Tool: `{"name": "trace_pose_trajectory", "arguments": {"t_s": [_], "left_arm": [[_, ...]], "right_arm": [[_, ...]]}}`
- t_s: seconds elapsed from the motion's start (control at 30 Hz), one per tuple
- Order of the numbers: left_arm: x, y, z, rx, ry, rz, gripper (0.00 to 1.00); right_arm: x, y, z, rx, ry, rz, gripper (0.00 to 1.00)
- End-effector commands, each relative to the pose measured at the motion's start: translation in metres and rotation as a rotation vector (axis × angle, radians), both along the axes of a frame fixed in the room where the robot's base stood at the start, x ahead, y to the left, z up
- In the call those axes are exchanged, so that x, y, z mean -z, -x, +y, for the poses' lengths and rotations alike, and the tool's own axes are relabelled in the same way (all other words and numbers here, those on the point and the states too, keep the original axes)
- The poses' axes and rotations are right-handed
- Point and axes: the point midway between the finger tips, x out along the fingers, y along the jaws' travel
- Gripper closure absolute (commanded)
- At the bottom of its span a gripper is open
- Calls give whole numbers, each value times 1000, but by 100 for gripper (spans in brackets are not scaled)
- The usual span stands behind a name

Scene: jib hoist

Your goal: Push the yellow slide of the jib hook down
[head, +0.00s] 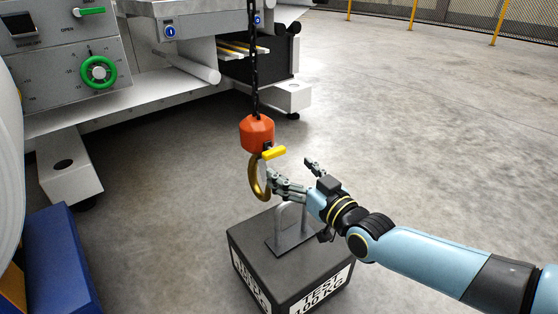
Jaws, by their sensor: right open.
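The jib hook (257,178) is a brass-coloured hook under an orange-red block (257,132), hanging on a dark chain (254,70). Its yellow slide (273,153) sticks out to the right just below the block. My right gripper (290,171) comes in from the right and is open. Its left finger is beside the hook's right side, below the slide; I cannot tell whether it touches the hook. The other finger is to the right of the slide, apart from it. My left gripper is not in view.
A black test weight (252,246) with a grey metal handle (289,226) stands on the floor below the hook. A grey machine with a green knob (99,72) is at the upper left. A blue box (56,262) is at the lower left. The floor at the right is clear.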

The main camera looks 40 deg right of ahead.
Motion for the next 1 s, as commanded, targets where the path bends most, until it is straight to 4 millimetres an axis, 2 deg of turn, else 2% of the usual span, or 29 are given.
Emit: {"name": "trace_pose_trajectory", "arguments": {"t_s": [0.1,0.3,1.0], "left_arm": [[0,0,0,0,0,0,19],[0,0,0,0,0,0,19],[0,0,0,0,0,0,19]], "right_arm": [[0,22,1,0,0,2,19],[0,39,2,0,0,1,19],[0,41,2,0,-1,1,19]]}}
